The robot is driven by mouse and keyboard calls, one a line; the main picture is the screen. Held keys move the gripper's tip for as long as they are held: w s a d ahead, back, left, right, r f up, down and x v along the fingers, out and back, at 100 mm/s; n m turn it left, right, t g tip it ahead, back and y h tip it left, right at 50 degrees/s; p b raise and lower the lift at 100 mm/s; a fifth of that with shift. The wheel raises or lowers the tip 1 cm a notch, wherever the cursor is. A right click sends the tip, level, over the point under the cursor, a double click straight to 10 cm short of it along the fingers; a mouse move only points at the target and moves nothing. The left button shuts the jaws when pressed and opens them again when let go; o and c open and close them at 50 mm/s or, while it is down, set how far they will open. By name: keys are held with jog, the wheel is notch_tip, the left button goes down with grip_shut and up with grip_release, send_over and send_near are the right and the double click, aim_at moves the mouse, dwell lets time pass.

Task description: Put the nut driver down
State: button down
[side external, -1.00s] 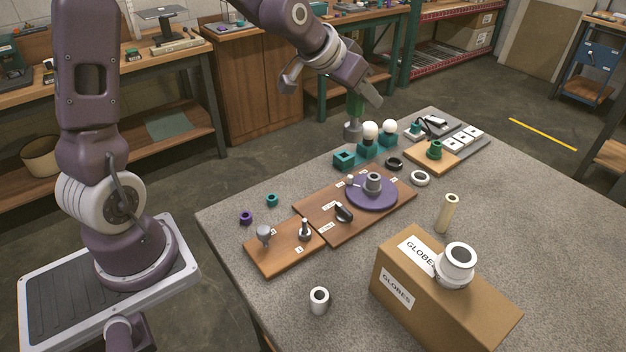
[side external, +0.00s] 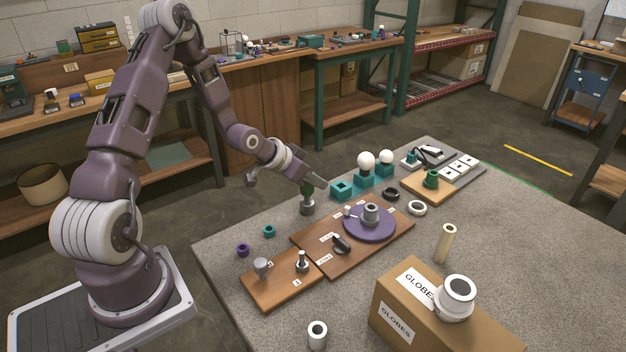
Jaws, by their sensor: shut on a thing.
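The gripper's fingers partly hide the top of the handle.
Teal stands with white bulbs (side external: 366,161) are behind the holder. A wooden board (side external: 300,238) with a purple disc (side external: 369,224) lies in front. A cardboard box (side external: 400,300) stands at the front.

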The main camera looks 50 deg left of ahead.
jog(key=c, duration=1)
grip_release()
jog(key=shift+f, duration=0.1)
jog(key=shift+c, duration=0.2)
jog(key=shift+s+r, duration=0.25)
jog(key=shift+r, duration=0.15)
jog(key=s+d+r+g+y, duration=0.15)
jog(key=s+d+r, duration=0.25)
jog(key=s+r, duration=0.45)
jog(key=s+d+r+g+y, duration=0.1)
jog(key=s+d+r+y, duration=0.15)
jog(key=s+r, duration=0.55)
jog(key=s+d+r+h, duration=0.2)
jog(key=s+d+r, duration=0.1)
jog(key=s+d, duration=0.2)
jog(key=s+d+r+h, duration=0.2)
jog(key=s+d+r, duration=0.1)
jog(key=s+d, duration=0.3)
jog(key=shift+s+g, duration=0.45)
jog(key=shift+s, duration=0.8)
